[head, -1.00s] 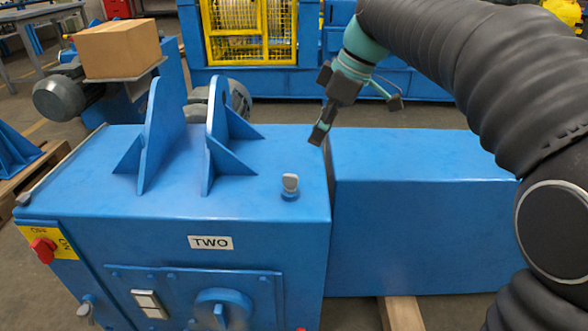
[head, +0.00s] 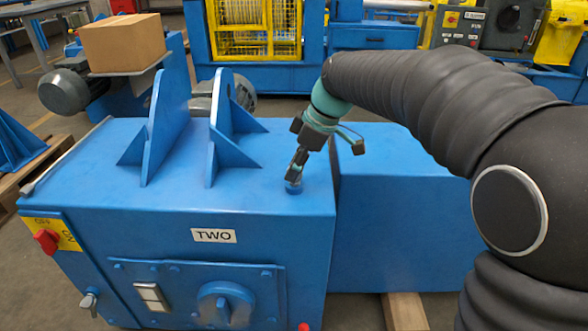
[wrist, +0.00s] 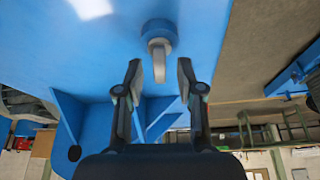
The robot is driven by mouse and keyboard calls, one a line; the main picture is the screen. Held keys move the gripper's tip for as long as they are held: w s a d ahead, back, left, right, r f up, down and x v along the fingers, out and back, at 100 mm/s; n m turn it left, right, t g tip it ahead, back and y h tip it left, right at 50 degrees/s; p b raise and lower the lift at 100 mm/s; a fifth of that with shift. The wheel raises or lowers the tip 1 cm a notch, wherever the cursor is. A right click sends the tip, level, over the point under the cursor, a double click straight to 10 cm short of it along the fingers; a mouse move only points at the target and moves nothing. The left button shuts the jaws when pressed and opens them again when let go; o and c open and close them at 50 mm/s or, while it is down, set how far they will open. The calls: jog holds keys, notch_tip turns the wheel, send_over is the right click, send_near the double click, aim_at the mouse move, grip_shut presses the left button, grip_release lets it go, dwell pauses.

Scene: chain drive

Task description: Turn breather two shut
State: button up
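Breather two is a small fitting with a pale grey tab (wrist: 158,52) on a round blue base (wrist: 159,30), on the top face of the blue housing (head: 250,190) labelled TWO (head: 213,236). In the head view only its blue base (head: 293,187) shows; my gripper hides the tab. My gripper (wrist: 159,72) is open and empty in the wrist view. Its two fingers are spread either side of the tab's line, and the tab's end sits at about the fingertips. In the head view my gripper (head: 296,172) points down at the breather from above. Contact cannot be told.
Two upright blue brackets (head: 222,120) stand on the housing left of the breather. A lower blue box (head: 400,220) adjoins on the right. A red switch (head: 46,240) and a front panel (head: 190,290) are on the housing sides.

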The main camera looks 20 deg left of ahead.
jog(key=shift+a+f, duration=0.15)
jog(key=shift+f, duration=0.25)
grip_shut()
